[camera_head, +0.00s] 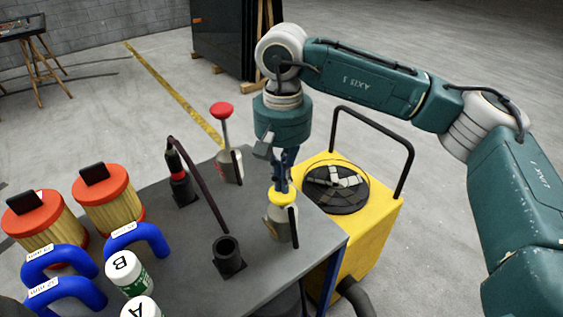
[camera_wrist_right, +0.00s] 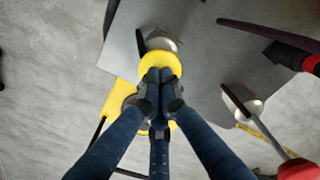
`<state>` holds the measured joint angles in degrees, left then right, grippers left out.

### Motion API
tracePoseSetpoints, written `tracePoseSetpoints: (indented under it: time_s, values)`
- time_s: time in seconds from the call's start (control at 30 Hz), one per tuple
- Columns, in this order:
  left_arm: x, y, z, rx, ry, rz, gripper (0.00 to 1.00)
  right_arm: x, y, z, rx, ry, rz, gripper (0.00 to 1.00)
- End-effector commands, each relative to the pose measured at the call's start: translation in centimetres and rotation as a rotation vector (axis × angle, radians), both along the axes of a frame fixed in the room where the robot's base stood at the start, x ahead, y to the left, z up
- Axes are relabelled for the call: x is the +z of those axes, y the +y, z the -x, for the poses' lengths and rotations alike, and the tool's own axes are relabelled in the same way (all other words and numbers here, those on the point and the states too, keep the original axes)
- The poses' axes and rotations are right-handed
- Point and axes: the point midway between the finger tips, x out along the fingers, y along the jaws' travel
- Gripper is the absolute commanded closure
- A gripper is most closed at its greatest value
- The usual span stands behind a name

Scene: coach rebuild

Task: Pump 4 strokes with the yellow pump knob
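The yellow pump knob (camera_head: 283,198) sits on a pale pump bottle (camera_head: 277,226) near the right edge of the grey table (camera_head: 190,236). My right gripper (camera_head: 283,184) comes down over the knob from above. In the right wrist view, its fingers (camera_wrist_right: 160,88) are drawn together over the yellow knob (camera_wrist_right: 152,62), whose rim shows wider than the fingertips. The fingertips are at or just above the knob's top; exact contact is hard to tell. My left gripper is not in view.
A red-knobbed pump (camera_head: 222,111) stands behind on the table. A yellow cart (camera_head: 362,240) adjoins the table.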

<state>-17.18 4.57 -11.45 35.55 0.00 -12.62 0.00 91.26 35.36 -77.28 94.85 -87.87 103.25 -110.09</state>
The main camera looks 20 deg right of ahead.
Motion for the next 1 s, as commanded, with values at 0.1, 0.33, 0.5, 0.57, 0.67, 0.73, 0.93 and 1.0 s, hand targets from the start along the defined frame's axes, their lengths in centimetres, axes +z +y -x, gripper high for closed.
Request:
tracePoseSetpoints:
  time_s: [0.1, 0.33, 0.5, 0.57, 0.67, 0.73, 0.93, 1.0]
  values:
    - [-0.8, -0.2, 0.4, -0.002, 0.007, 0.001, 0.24, -1.3, 0.0, 0.2, 0.002, 0.009, 0.003, 1.00]
    - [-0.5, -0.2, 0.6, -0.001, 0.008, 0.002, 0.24, -1.0, 0.0, 0.2, 0.002, 0.010, 0.003, 1.00]
    - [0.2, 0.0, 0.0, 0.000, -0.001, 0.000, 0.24, 0.0, 0.0, 0.2, 0.002, 0.010, 0.002, 1.00]
    - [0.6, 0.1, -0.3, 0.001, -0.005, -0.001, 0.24, 0.6, 0.0, 0.2, 0.002, 0.009, 0.003, 1.00]
    - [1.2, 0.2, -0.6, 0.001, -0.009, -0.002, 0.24, 1.6, 0.0, 0.2, 0.002, 0.008, 0.002, 1.00]
    - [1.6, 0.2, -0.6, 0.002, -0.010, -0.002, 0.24, 2.3, 0.0, 0.2, 0.002, 0.008, 0.002, 1.00]
    - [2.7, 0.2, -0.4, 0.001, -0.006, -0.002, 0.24, 4.1, 0.0, 0.2, 0.002, 0.007, 0.002, 1.00]
    - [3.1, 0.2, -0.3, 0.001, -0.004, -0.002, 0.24, 4.8, 0.0, 0.1, 0.002, 0.006, 0.001, 1.00]
